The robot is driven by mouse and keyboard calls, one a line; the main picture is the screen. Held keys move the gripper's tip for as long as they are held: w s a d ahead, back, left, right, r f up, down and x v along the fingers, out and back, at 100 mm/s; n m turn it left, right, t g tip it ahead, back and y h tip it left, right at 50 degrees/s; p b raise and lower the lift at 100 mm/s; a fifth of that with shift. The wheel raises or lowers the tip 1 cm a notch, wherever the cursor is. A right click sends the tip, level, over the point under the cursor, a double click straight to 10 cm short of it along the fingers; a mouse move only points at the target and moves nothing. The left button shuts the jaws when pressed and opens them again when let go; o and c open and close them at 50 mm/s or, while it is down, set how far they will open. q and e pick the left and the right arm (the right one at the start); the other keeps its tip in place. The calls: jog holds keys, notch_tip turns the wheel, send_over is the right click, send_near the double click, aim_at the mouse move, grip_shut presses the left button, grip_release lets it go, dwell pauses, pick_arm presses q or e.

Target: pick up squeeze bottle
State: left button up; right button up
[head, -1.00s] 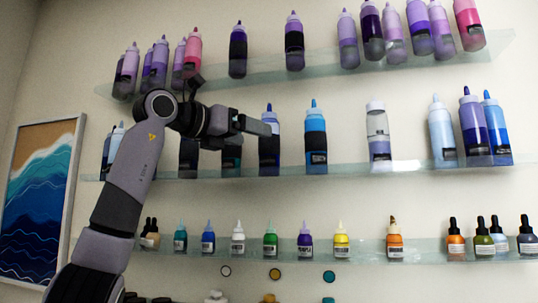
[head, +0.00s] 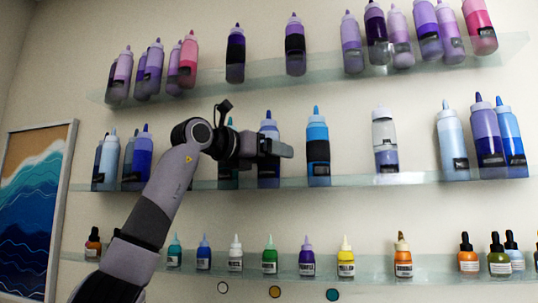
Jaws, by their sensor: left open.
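Squeeze bottles stand upright in rows on glass wall shelves. On the middle shelf, a blue bottle with a black band (head: 317,133) stands just right of my left gripper (head: 285,149). A dark blue bottle (head: 268,178) is partly hidden behind that gripper. A clear bottle with a bluish lower part (head: 385,132) stands further right. My left gripper is at middle-shelf height, pointing right, open, with nothing visible in it. Whether it touches a bottle cannot be told. My right gripper is out of view. Which bottle is meant cannot be told.
The middle glass shelf (head: 350,181) also holds blue and purple bottles at both ends. The top shelf (head: 270,76) holds purple and pink bottles. Small dropper bottles line the lower shelf (head: 375,270). A wave picture (head: 35,200) hangs at left.

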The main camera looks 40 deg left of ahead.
aim_at(268, 120)
pick_arm(q)
jog(key=c, duration=1.2)
jog(key=shift+r, duration=0.1)
jog(key=shift+s+d+r, duration=0.1)
jog(key=shift+s+r, duration=0.05)
jog(key=shift+r, duration=0.25)
notch_tip(268, 120, up, 7)
jog(key=p, duration=0.3)
jog(key=shift+p, duration=0.3)
jog(key=s+d+b, duration=0.6)
jog(key=s+d, duration=0.6)
jog(key=s, duration=0.3)
jog(key=shift+d+f+b, duration=0.35)
jog(key=shift+f+b, duration=0.05)
jog(key=shift+f, duration=0.05)
